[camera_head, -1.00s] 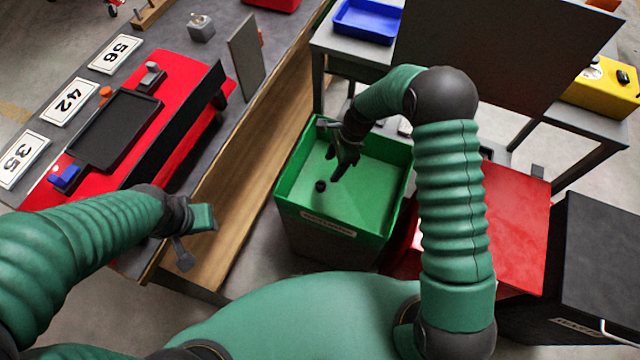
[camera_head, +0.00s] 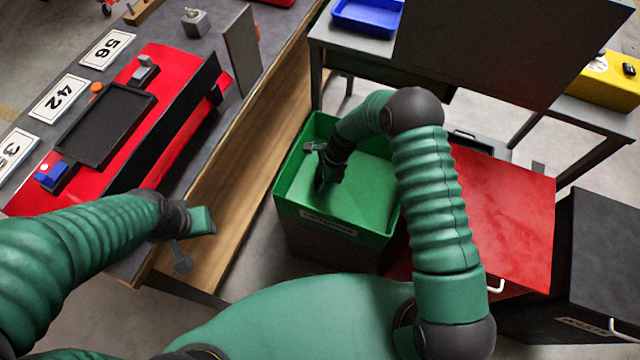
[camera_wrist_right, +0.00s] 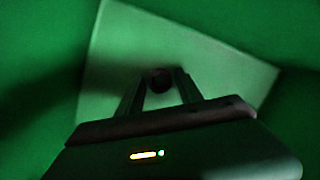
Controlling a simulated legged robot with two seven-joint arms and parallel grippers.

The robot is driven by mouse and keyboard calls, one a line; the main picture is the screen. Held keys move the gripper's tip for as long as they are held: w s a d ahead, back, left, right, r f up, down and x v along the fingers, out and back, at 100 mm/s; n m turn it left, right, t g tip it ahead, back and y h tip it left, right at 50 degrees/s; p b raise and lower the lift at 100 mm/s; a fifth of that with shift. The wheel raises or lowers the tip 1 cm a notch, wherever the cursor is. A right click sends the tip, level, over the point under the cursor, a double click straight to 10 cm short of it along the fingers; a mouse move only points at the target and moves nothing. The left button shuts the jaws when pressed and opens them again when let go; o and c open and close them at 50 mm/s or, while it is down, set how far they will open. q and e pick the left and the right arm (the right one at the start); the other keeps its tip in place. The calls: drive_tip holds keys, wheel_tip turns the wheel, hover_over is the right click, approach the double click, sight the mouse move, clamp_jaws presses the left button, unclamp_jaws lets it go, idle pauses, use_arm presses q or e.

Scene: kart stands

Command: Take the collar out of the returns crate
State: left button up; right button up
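The collar (camera_wrist_right: 161,80) is a small dark round piece on the floor of the green returns crate (camera_head: 335,222). In the right wrist view it shows between the tips of my right gripper's two fingers, with gaps on both sides. In the head view my right gripper (camera_head: 322,184) reaches down into the left part of the crate and hides the collar. My right gripper is open; I cannot tell how far above the crate floor its tips are. My left gripper (camera_head: 202,220) hangs beside the workbench edge, and its fingers cannot be made out.
The crate walls stand close around my right gripper. The wooden workbench side (camera_head: 255,150) runs along its left. A red box (camera_head: 505,215) stands to its right, and a grey table (camera_head: 350,57) with a blue tray (camera_head: 367,18) stands behind.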

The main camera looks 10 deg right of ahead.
drive_tip(key=shift+a, duration=0.1)
drive_tip(key=c, duration=0.5)
clamp_jaws()
